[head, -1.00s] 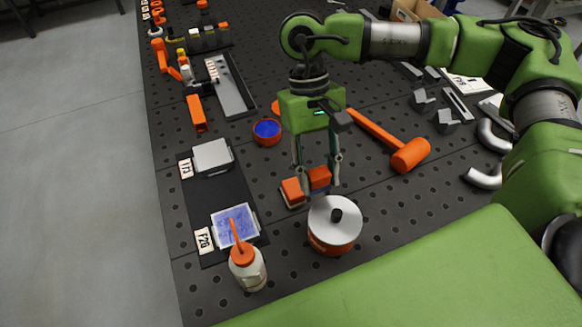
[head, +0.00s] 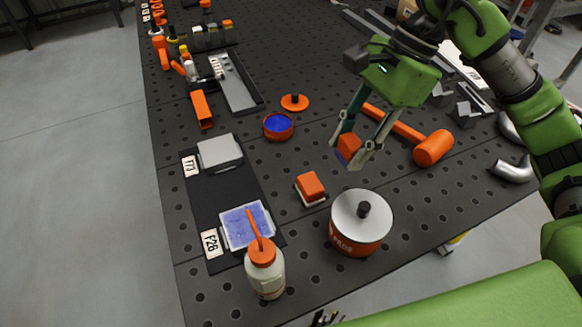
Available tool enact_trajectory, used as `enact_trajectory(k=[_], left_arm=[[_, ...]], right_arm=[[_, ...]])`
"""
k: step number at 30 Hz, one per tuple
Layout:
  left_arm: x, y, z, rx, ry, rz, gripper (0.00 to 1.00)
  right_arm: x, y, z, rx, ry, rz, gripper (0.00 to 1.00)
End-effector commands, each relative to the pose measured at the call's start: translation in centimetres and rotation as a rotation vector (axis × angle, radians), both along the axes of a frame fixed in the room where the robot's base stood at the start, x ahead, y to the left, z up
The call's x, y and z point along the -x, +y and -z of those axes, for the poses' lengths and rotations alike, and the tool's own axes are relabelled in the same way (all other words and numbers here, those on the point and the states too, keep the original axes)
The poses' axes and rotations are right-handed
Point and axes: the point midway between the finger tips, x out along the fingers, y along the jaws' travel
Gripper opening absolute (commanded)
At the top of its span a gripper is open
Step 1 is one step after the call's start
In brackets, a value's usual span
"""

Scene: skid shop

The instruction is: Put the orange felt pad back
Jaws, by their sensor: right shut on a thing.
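My right gripper (head: 366,140) is shut on a small orange block with a blue face, which looks like the orange felt pad (head: 347,145). It holds the pad tilted above the table, behind the round tin. A similar orange block with a pale base (head: 311,187) sits on the table to the left of the tin. The round tin (head: 352,240) is orange below with writing on its side, and its white lid (head: 347,208) with a black knob is on. My left gripper is not in view.
An open tub of blue stuff (head: 278,126) stands near an orange lid (head: 295,103). A dark mat (head: 217,190) bears a grey plate (head: 220,154) and a blue-coated plate (head: 238,233). A white bottle (head: 265,276) stands in front. An orange mallet (head: 432,148) lies right of the gripper.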

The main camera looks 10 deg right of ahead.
Motion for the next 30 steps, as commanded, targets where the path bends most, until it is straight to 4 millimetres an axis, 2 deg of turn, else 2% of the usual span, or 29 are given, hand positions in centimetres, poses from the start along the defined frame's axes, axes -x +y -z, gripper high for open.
enact_trajectory(k=[5,13,18,21,26,30], left_arm=[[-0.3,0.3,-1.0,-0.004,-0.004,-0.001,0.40],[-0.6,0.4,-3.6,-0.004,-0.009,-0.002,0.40],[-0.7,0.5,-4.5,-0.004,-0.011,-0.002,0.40],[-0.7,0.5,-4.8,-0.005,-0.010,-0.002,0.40],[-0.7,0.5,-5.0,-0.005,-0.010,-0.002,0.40],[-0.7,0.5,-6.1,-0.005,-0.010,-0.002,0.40]], right_arm=[[-1.9,1.3,0.6,-0.003,0.006,0.020,0.13],[-7.3,5.2,3.4,-0.004,0.007,0.017,0.13],[-9.5,6.6,6.8,-0.002,0.007,0.019,0.13],[-10.3,7.1,8.1,0.000,0.004,0.019,0.13],[-11.0,7.5,9.1,-0.001,0.002,0.019,0.13],[-11.4,7.8,10.6,0.001,0.008,0.019,0.13]])
